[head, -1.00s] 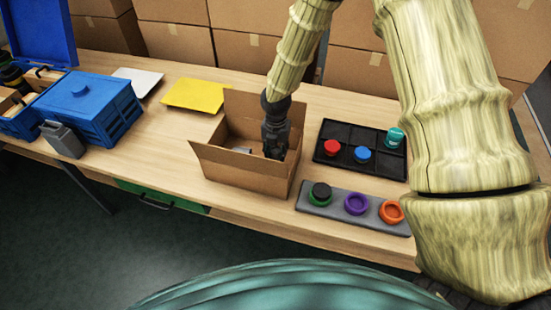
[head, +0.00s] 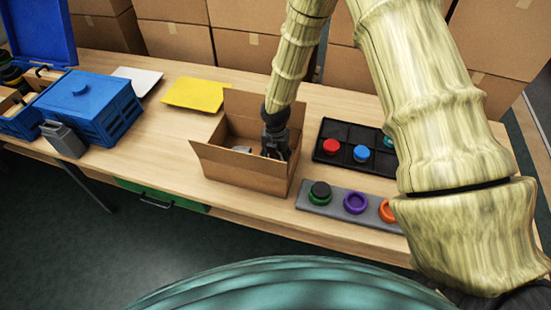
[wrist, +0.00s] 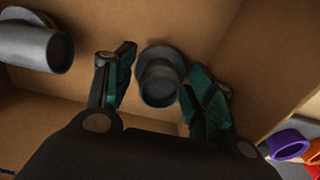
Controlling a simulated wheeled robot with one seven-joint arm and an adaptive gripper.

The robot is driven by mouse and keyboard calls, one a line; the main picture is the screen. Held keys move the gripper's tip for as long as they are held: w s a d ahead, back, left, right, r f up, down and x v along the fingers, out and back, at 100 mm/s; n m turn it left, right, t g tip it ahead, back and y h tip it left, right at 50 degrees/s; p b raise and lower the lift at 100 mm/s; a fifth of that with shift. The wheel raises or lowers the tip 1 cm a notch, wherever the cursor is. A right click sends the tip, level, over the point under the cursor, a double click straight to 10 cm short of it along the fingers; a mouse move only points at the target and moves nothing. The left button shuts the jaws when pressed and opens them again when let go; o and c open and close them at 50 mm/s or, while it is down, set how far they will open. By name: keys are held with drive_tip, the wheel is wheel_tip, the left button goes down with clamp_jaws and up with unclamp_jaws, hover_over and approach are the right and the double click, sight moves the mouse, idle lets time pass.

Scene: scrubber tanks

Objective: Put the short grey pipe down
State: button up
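The short grey pipe (wrist: 160,80), with a wider flange at one end, is inside the open cardboard box, seen in the wrist view. My gripper (wrist: 160,75) is open, with one green-padded finger on each side of this pipe and small gaps visible. In the head view my gripper (head: 276,150) reaches down into the right part of the cardboard box (head: 240,175) and hides the pipe. Another grey pipe (wrist: 35,48) lies to the left in the wrist view; a grey piece also shows in the box in the head view (head: 241,149).
The box walls and raised flaps stand close around my gripper. To the right are a black tray (head: 335,136) with coloured caps and a grey strip (head: 330,204) with coloured rings. A yellow plate (head: 195,93) and blue crate (head: 95,105) are left. The table front is clear.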

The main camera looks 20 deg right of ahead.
drive_tip(key=shift+r, duration=0.1)
wheel_tip(320, 180, up, 12)
drive_tip(key=b, duration=0.2)
idle(0.8)
idle(1.0)
